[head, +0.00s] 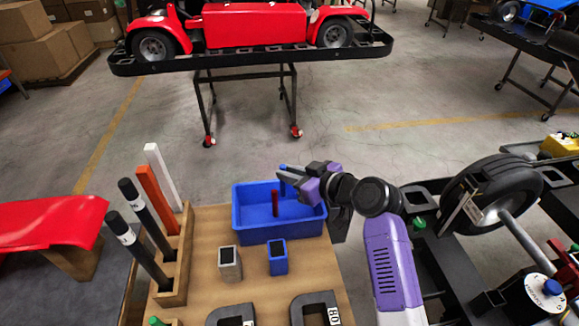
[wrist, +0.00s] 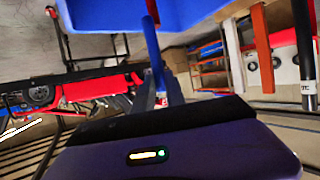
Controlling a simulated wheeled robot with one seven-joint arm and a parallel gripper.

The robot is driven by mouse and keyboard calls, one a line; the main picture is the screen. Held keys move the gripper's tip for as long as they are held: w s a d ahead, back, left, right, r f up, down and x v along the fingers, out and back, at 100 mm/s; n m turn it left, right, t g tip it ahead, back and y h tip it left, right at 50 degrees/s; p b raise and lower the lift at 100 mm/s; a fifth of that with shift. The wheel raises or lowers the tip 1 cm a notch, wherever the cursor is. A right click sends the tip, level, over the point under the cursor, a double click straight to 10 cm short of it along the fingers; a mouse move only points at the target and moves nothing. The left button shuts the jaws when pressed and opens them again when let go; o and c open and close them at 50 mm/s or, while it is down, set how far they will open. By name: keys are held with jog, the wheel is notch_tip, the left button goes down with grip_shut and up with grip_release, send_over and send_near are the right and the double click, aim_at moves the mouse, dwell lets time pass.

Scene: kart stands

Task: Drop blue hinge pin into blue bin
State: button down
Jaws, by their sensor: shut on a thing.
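The blue bin (head: 262,236) sits on the wooden bench top in the head view, and part of it shows at the top of the wrist view (wrist: 190,14). My gripper (head: 286,176) is over the bin's back right part, shut on the blue hinge pin (head: 283,168). The pin's top end shows just above the fingers, and the fingers hide part of it. A slim blue shape in the wrist view (wrist: 153,48) looks like the pin, but blur makes its ends hard to tell. A dark red pin (head: 275,204) shows upright inside the bin.
A grey block (head: 230,264) and a blue block (head: 277,258) stand in front of the bin. A wooden rack (head: 177,270) with several bars is at the left. A wheel (head: 493,192) on a dark stand is at the right. A red kart (head: 255,25) is behind.

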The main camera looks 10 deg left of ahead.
jog(key=shift+f+b, duration=1.55)
jog(key=shift+f, duration=1.4)
jog(key=c, duration=1.3)
grip_release()
jog(key=shift+s, duration=0.1)
jog(key=b, duration=0.1)
send_near(285, 188)
jog(key=shift+w+a+f, duration=0.1)
jog(key=shift+w+a, duration=0.1)
